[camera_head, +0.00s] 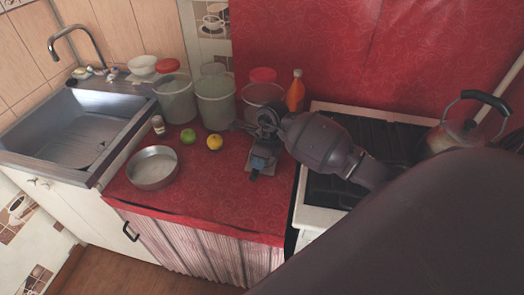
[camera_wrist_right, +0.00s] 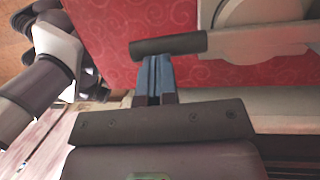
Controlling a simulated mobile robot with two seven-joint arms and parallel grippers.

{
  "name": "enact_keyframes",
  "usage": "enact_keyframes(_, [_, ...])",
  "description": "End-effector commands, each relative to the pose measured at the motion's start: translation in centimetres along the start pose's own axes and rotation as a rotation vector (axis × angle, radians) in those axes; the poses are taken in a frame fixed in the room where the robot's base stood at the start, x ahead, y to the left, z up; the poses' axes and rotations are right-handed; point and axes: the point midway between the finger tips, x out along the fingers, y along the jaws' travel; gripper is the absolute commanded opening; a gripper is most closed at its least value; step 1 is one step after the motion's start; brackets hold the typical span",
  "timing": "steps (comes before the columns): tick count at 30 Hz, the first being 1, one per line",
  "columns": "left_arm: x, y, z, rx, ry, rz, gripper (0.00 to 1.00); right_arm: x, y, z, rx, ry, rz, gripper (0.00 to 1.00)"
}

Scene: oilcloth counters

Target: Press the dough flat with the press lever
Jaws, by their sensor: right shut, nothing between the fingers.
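The press lever shows in the right wrist view as a dark round grip (camera_wrist_right: 168,46) on a grey arm (camera_wrist_right: 255,42) that runs off to the right. A pale rounded part (camera_wrist_right: 262,10) shows behind it at the top edge; I cannot tell whether it is press or dough. My right gripper (camera_wrist_right: 154,62) has blue fingers shut with nothing between them, their tips close to the grip. I cannot tell whether they touch it. In the head view my right gripper (camera_head: 260,162) is over the red counter and hides most of the press.
On the red counter (camera_head: 215,190) are a metal pan (camera_head: 153,182), a green apple (camera_head: 188,136), a yellow fruit (camera_head: 214,142), a small glass (camera_head: 158,125), several buckets (camera_head: 215,108) and an orange bottle (camera_head: 296,92). The stove (camera_head: 330,190) adjoins on the right, the sink (camera_head: 75,130) on the left.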

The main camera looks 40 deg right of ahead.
Motion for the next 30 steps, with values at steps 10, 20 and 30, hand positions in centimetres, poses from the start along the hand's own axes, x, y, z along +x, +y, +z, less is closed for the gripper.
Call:
enact_keyframes(10, [0.0,0.0,0.0,0.0,0.0,0.0,0.43,1.0,0.0,0.0,0.0,0.001,0.0,0.0])
enact_keyframes(20, [0.0,0.0,1.1,-0.001,-0.014,-0.001,0.43,1.9,0.0,-0.2,-0.001,0.002,-0.001,0.0])
enact_keyframes(30, [0.5,0.1,2.5,-0.001,-0.027,0.0,0.43,3.9,0.1,-0.6,0.004,0.007,0.003,0.0])
